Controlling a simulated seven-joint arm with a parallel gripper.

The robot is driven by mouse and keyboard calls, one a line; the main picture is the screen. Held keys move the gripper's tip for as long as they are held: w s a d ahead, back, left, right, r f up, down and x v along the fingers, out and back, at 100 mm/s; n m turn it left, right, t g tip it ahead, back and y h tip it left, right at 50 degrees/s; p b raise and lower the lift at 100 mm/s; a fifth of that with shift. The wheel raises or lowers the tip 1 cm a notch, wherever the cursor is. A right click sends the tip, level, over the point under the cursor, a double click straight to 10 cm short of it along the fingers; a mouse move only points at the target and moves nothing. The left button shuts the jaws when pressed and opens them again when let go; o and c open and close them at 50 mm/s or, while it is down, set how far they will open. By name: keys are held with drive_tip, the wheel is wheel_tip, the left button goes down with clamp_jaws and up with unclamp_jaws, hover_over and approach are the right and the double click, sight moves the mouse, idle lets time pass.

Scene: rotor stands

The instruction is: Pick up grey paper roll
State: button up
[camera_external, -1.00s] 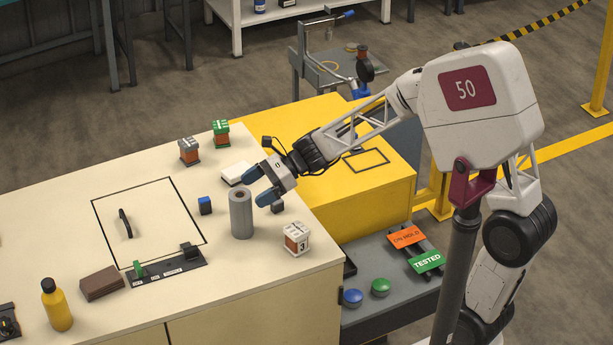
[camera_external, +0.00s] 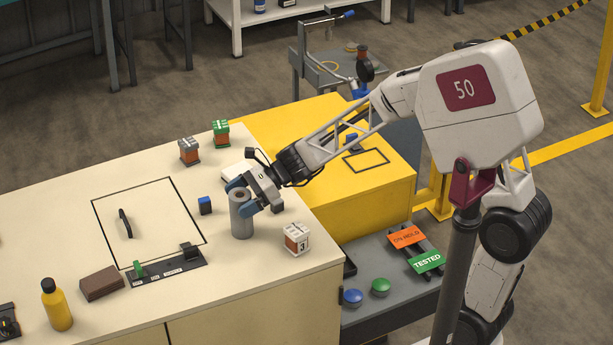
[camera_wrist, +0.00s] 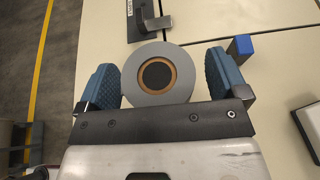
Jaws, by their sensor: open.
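The grey paper roll (camera_external: 242,220) stands upright on the cream tabletop. In the wrist view the top of the roll (camera_wrist: 179,76) shows as a grey ring with a brown core and a dark hole. My gripper (camera_external: 242,195) is at the upper part of the roll, with its blue fingers on either side of it. In the wrist view my gripper (camera_wrist: 163,82) is open. The roll lies between the two blue fingers, with a gap showing at the right finger and a narrower one at the left.
A switch strip (camera_external: 165,269) lies in front left. A white flat object (camera_external: 236,173) lies behind.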

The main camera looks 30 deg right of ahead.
drive_tip(key=c, duration=1.1)
drive_tip(key=shift+r, duration=0.15)
drive_tip(key=shift+r, duration=4.9)
